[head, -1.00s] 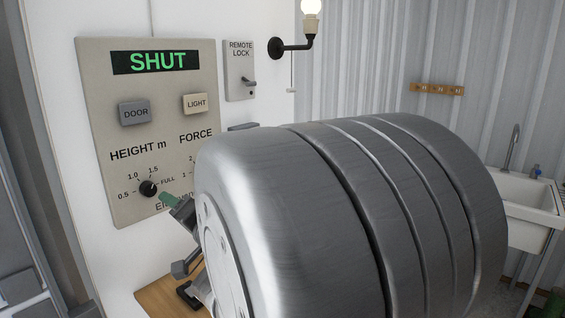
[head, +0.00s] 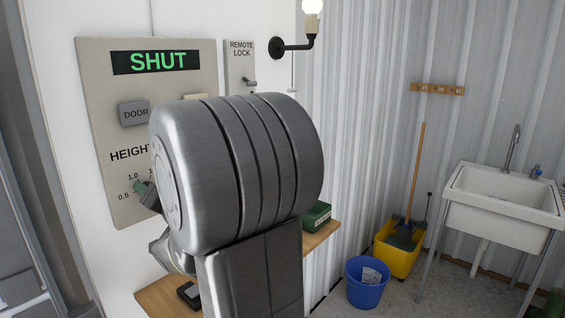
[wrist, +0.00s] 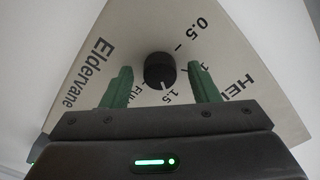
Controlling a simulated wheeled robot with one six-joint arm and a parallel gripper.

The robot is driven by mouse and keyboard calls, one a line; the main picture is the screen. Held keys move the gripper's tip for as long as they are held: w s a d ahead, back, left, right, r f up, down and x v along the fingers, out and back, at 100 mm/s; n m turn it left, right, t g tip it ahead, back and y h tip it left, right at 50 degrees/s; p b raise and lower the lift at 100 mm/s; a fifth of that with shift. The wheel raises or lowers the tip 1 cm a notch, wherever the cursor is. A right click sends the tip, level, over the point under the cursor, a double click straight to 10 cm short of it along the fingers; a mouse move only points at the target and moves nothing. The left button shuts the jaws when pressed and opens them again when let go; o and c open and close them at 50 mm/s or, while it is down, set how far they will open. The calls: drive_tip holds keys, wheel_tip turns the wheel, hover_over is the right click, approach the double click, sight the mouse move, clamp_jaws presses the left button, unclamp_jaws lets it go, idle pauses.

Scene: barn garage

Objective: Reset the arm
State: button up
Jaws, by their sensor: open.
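My gripper (wrist: 161,88) is open in the wrist view, its two green fingers spread apart. The black height knob (wrist: 159,71) shows between and beyond the fingertips, and I see no finger touching it. In the head view my arm's large grey joint covers much of the control panel (head: 95,70), and only a green finger of my gripper (head: 143,190) shows at its left edge. The panel's display (head: 155,62) reads SHUT in green. The force dial is hidden behind my arm.
The grey DOOR button (head: 134,113) and the remote lock switch (head: 249,82) are near my arm. A wooden shelf (head: 322,237) below holds a green box (head: 317,216). A blue bucket (head: 367,285), yellow mop bucket (head: 398,256) and sink (head: 502,205) stand at right.

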drive_tip(key=shift+s+d+n+b, duration=0.3)
drive_tip(key=shift+d+n+b, duration=0.1)
drive_tip(key=shift+n, duration=1.05)
drive_tip(key=shift+s+d+n+b, duration=0.25)
drive_tip(key=shift+d+n+b, duration=0.15)
drive_tip(key=shift+n, duration=1.1)
drive_tip(key=shift+s+d+n+b, duration=0.3)
drive_tip(key=shift+n+b, duration=0.1)
drive_tip(key=shift+n, duration=1.05)
